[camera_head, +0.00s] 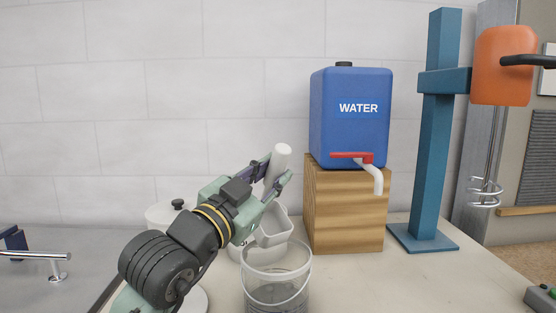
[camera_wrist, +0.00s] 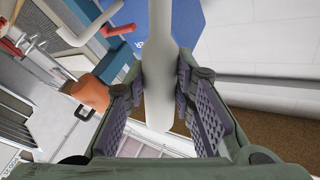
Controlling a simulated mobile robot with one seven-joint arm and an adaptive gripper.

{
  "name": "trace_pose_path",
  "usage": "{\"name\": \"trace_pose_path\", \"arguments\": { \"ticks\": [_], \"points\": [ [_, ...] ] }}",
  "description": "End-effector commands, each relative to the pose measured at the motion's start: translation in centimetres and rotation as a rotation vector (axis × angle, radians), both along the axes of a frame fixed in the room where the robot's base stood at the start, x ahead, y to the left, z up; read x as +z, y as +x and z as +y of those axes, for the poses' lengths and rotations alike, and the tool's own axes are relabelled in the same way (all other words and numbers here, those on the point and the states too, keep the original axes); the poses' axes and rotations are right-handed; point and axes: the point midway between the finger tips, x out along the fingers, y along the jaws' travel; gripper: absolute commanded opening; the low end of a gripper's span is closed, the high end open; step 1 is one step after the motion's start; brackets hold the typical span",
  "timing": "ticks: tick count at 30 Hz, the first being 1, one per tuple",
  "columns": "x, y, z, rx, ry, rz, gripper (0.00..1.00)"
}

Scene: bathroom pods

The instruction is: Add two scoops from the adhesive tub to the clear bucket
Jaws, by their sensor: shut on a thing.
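My gripper (camera_head: 275,178) is shut on the white handle of a scoop (camera_head: 273,230). The scoop's head hangs below the jaws, above and just behind the clear bucket (camera_head: 277,292), whose lower part is cut off by the frame edge. I cannot tell what the scoop holds. In the wrist view the white scoop handle (camera_wrist: 158,85) stands between the two jaw pads. A white open-looking container (camera_head: 236,254) stands behind the bucket, partly hidden by my arm and the scoop. It may be the adhesive tub; no label shows.
A white lidded pot (camera_head: 160,214) stands behind my arm. A blue water canister (camera_head: 350,115) with a red-handled tap sits on a wooden block (camera_head: 344,215). Right of it is a blue mixer stand (camera_head: 434,150) with an orange head.

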Motion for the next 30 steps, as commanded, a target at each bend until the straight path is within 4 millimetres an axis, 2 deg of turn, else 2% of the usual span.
{"name": "trace_pose_path", "arguments": {
  "ticks": [1, 10, 21, 30],
  "points": [
    [0.9, 0.4, 0.3, 0.001, -0.021, 0.036, 0.00],
    [1.0, 2.6, 1.6, 0.003, -0.141, 0.246, 0.00],
    [4.4, 3.8, 2.2, 0.000, -0.220, 0.380, 0.00],
    [5.6, 4.4, 2.5, 0.000, -0.260, 0.453, 0.00]
  ]
}}
